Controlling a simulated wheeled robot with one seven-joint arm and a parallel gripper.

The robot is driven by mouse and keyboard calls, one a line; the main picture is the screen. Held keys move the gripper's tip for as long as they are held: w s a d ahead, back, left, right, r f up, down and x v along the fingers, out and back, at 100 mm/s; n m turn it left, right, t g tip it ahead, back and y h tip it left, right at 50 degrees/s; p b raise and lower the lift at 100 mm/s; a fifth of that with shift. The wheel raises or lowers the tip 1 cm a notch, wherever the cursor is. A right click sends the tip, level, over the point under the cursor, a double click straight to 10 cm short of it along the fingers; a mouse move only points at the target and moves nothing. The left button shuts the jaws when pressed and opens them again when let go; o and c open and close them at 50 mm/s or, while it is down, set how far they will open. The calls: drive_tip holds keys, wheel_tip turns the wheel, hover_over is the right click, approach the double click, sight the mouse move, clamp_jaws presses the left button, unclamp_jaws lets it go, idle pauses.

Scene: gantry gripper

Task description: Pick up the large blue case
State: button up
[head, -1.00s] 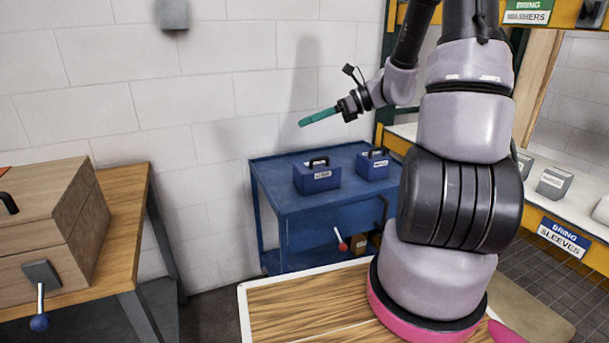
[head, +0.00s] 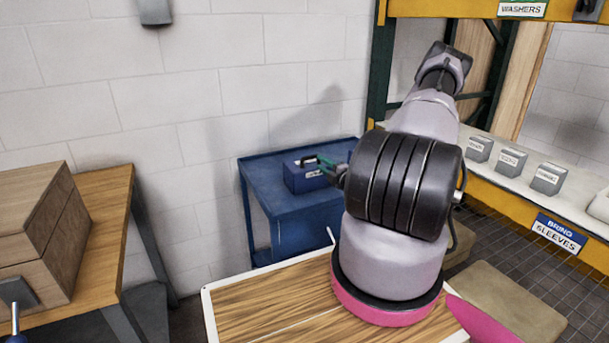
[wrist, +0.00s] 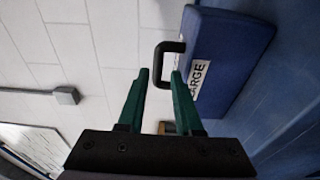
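The large blue case (head: 302,180) stands on the blue cart, with its black handle (head: 311,159) on top. In the wrist view the case (wrist: 232,65) appears turned on its side, with a white label reading "LARGE". My gripper (head: 326,165) has green fingers and is close to the right of the handle in the head view. In the wrist view my gripper (wrist: 161,74) is open, and the black handle (wrist: 160,62) shows in the gap at the fingertips. I cannot tell whether a finger touches it. My arm hides the smaller blue case in the head view.
The blue cart (head: 262,180) stands against the white block wall. A wooden bench with a wooden chest (head: 40,235) is at the left. Yellow-edged shelving with several grey boxes (head: 511,161) is at the right. A wood-topped surface (head: 265,305) lies in front.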

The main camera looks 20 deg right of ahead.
sight(309, 162)
drive_tip(key=w, duration=0.6)
drive_tip(key=w+a, duration=0.1)
drive_tip(key=w, duration=0.2)
drive_tip(key=shift+w+r, duration=0.1)
drive_tip(key=shift+w, duration=0.1)
clamp_jaws()
idle(1.2)
